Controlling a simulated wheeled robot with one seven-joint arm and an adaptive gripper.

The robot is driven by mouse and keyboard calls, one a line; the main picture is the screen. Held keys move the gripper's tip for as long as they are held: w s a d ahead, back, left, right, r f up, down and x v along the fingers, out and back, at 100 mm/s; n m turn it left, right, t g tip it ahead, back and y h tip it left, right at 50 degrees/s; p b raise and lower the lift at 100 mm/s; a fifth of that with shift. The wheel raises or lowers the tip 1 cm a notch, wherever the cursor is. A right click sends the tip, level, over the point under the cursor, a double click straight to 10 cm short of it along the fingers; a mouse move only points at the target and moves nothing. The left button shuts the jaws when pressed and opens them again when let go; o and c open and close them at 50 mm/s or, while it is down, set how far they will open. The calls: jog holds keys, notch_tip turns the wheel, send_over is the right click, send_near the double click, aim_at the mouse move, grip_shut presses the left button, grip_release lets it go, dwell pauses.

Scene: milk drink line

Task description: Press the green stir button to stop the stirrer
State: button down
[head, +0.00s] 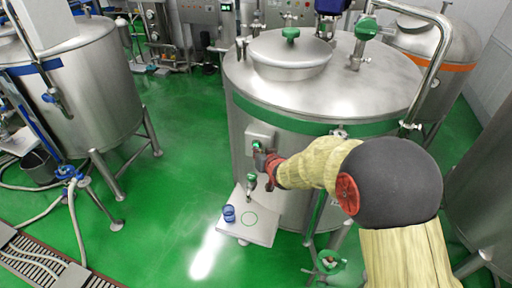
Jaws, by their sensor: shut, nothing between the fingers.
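A pale control box (260,135) is fixed to the front of the steel tank with the green band (330,125). A small green spot shows at the box's lower edge, right by my gripper's tip; I cannot tell for sure that it is the stir button. My gripper (260,157) is shut and empty, just in front of the lower part of the box. It covers part of the box, and I cannot tell whether it touches the button. My arm reaches in from the lower right.
Below the box, a white shelf (262,232) carries a blue cup (229,213) and a green ring mark. A small tap with a green handle (251,180) is above it. Another tank (90,90) stands at the left. Green floor between is mostly clear.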

dwell(0.3)
jog(key=shift+s+a+b, duration=0.3)
jog(key=shift+s+b, duration=0.25)
jog(key=shift+s, duration=0.25)
jog(key=s+b, duration=0.1)
jog(key=s, duration=0.1)
jog(key=s+a, duration=0.1)
jog(key=s+a+b, duration=0.1)
jog(key=s, duration=0.1)
jog(key=shift+s+b, duration=0.3)
